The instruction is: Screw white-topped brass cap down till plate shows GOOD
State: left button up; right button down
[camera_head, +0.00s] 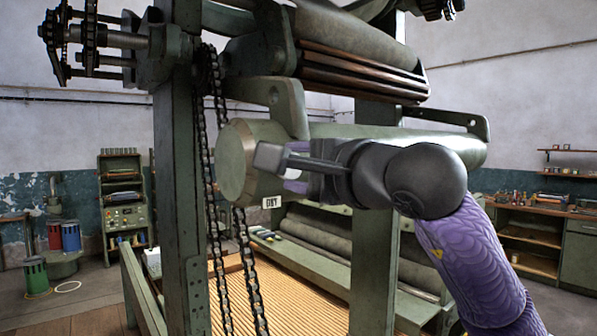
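My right arm comes in from the lower right, and its dark grey gripper (277,167) is in front of the large green roller (237,160), near its left end. The fingers are seen edge-on, so their opening is unclear. A small white plate (271,202) with dark lettering sits just below the gripper. Its letters are too small to read surely and do not look like GOOD. I cannot make out the white-topped brass cap; the gripper may hide it. My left gripper is not in view.
A green machine post (181,190) stands left of the gripper, with hanging chains (216,150) beside it. An upper roller (340,35) and wooden slats are above. A slatted bed (290,290) lies below. A cabinet (123,200) and workbench (540,225) stand farther back.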

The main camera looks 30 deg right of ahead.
jog(key=shift+f+m+b, duration=0.1)
jog(key=shift+m+b, duration=0.6)
jog(key=shift+m, duration=2.9)
jog(key=shift+c, duration=0.7)
grip_release()
jog(key=s+b, duration=0.2)
jog(key=s, duration=0.8)
jog(key=shift+d, duration=0.4)
